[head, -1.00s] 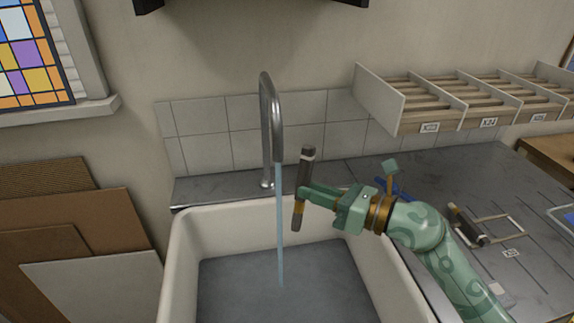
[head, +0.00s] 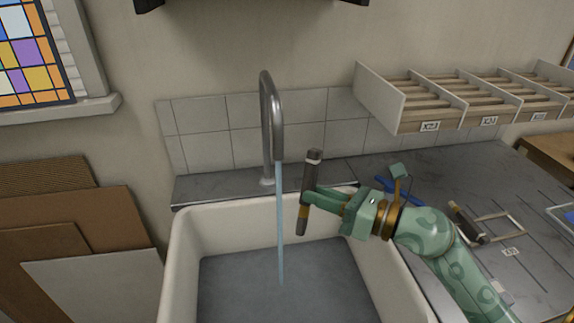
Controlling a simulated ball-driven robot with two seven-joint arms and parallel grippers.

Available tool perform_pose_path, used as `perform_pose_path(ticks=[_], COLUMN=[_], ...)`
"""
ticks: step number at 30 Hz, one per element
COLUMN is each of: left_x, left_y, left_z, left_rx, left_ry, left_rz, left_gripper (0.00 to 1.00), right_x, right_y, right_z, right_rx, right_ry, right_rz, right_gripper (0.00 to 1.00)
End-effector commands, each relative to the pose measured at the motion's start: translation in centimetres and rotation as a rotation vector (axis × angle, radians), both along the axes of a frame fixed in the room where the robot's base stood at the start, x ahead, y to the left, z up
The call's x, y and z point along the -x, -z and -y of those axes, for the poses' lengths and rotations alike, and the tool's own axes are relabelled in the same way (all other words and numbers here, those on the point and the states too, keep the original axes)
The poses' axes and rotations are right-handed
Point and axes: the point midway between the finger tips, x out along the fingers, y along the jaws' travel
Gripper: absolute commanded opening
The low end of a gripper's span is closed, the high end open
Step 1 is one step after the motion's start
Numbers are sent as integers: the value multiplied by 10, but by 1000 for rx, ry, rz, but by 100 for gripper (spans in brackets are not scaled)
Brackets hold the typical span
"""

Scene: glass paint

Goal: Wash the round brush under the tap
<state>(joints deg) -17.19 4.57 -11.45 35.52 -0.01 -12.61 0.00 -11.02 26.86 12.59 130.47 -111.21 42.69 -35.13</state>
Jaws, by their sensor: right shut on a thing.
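The round brush (head: 313,172) is a dark stick with a paler band near its lower part. It stands nearly upright, slightly tilted, above the sink. My right gripper (head: 312,197) is shut on it around its middle. The tap (head: 267,130) is a tall bent metal spout at the back of the sink. A blue stream of water (head: 280,225) runs from it into the white sink (head: 184,240). The brush is just right of the stream and looks apart from it. My left gripper is out of view.
A dark worktop (head: 430,180) lies right of the sink, with a dark-handled tool (head: 467,222), a pale frame (head: 515,226) and a blue item (head: 398,186) on it. A divided rack (head: 385,98) hangs above. Boards (head: 75,215) lean at the left.

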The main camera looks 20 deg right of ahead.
Motion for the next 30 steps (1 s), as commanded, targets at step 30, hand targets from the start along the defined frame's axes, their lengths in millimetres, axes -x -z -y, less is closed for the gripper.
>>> perform_pose_path(ticks=[30], left_x=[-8], left_y=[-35], left_z=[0], left_rx=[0], left_ry=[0], left_rz=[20], left_gripper=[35], right_x=[42], right_y=[-36], right_z=[3], right_rx=[-1], right_ry=[0], right_rz=[0], right_gripper=[0])
